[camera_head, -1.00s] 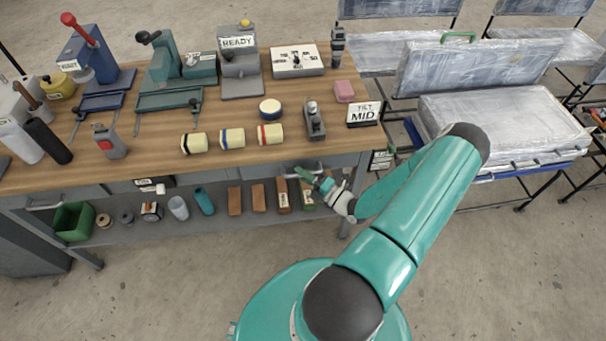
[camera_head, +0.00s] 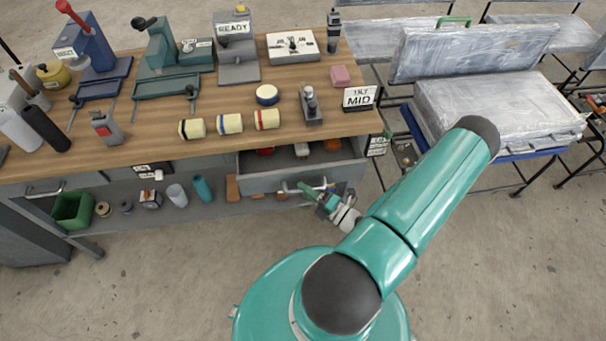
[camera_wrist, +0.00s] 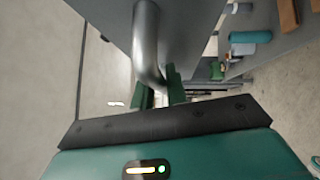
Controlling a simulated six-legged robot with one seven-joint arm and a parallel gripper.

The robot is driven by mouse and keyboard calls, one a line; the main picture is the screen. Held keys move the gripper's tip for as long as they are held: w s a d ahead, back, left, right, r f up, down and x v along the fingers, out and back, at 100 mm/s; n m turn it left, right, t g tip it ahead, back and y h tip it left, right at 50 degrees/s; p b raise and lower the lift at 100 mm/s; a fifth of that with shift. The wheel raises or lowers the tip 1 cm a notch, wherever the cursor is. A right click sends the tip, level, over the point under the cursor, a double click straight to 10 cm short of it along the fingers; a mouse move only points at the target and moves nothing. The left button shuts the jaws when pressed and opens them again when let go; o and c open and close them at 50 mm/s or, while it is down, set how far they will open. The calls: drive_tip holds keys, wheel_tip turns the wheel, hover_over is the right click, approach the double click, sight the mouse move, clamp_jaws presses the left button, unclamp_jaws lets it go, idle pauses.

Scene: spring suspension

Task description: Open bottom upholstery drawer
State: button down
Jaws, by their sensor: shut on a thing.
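A grey drawer (camera_head: 268,181) under the right part of the wooden workbench stands partly open toward me. Its inside shows red, pale and orange items, partly hidden by the bench top. My gripper (camera_head: 307,189) is at the right part of the drawer front, shut on its metal bar handle (camera_head: 324,185). In the wrist view the handle (camera_wrist: 147,45) runs down to my green fingers (camera_wrist: 160,92), and the grey drawer front lies beside it. Whether another drawer sits below this one does not show; an open shelf is seen there.
The bench top (camera_head: 215,155) carries several tools, rolls and a TILT MID sign (camera_head: 359,98). The lower shelf (camera_head: 170,212) holds a green bin (camera_head: 73,210) and small items. A wrapped seat (camera_head: 495,110) stands at the right. The floor in front of the bench is bare.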

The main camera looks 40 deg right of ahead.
drive_tip(key=s+a, duration=0.5)
drive_tip(key=s, duration=0.2)
drive_tip(key=shift+s, duration=0.15)
drive_tip(key=c, duration=1.4)
unclamp_jaws()
drive_tip(key=shift+s, duration=0.1)
drive_tip(key=v, duration=1.3)
drive_tip(key=shift+s, duration=0.35)
drive_tip(key=shift+d, duration=0.1)
